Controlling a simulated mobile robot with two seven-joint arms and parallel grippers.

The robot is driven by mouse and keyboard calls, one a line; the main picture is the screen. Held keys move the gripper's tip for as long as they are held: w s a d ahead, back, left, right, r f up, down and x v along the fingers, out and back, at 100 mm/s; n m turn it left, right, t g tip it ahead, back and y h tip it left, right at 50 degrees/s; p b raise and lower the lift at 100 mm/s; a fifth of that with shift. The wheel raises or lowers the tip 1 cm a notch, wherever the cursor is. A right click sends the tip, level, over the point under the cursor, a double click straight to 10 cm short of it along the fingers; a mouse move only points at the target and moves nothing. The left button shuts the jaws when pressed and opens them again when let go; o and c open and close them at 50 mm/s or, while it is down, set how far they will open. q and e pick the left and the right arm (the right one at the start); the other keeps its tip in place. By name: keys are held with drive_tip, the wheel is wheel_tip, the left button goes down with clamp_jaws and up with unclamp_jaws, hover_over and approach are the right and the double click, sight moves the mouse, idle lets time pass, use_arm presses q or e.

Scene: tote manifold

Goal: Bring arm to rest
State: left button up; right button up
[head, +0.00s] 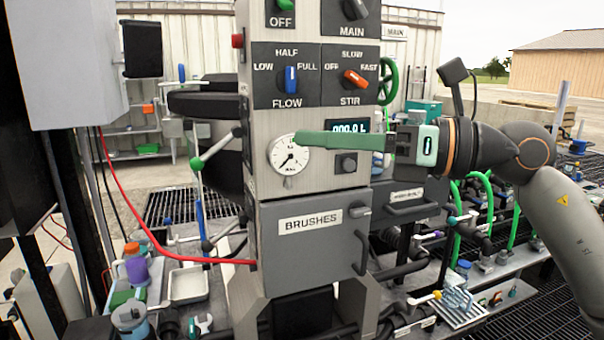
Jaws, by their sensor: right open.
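My right arm comes in from the right edge at mid-height. Its gripper (306,139) points left, in front of the grey control column (262,200). Its long green finger passes over the panel, and the tip overlaps the upper right edge of the round white gauge (289,158). I cannot tell whether the finger touches the panel. The jaws are open, with nothing seen between them; the second finger is hidden behind the first. Part of the digital display (348,125) is covered by the finger. My left gripper is not in view.
Above are the blue flow knob (291,80), orange stir knob (355,78) and green handwheel (387,81). A red hose (150,235) crosses at left. A cluttered bench with a white tray (188,285) stands lower left; green pipes (487,190) stand at right.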

drive_tip(key=w+d+f+m+t+h+p, duration=0.1)
drive_tip(key=d+f+m+t+h, duration=0.3)
drive_tip(key=f+m, duration=0.65)
drive_tip(key=w+d+f+m+t+h+p, duration=0.15)
drive_tip(key=f+m+t, duration=0.35)
drive_tip(key=f+m, duration=0.6)
drive_tip(key=w+d+f+m+t+h+p, duration=0.1)
drive_tip(key=w+d+f+m+t+h, duration=0.3)
drive_tip(key=f+m, duration=0.7)
drive_tip(key=s+d+f+m+g+h, duration=0.35)
drive_tip(key=s+f+m, duration=0.6)
drive_tip(key=f, duration=0.55)
use_arm(q)
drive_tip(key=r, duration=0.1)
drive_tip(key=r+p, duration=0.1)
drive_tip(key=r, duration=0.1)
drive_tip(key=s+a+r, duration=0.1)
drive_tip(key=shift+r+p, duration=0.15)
drive_tip(key=shift+p, duration=0.15)
use_arm(e)
drive_tip(key=s+d+f+m+g+h, duration=0.1)
drive_tip(key=s+f+m+g, duration=0.3)
drive_tip(key=s+f, duration=0.8)
drive_tip(key=s+g, duration=0.1)
drive_tip(key=s, duration=0.3)
drive_tip(key=shift+s+f+h, duration=0.2)
drive_tip(key=shift+h, duration=0.2)
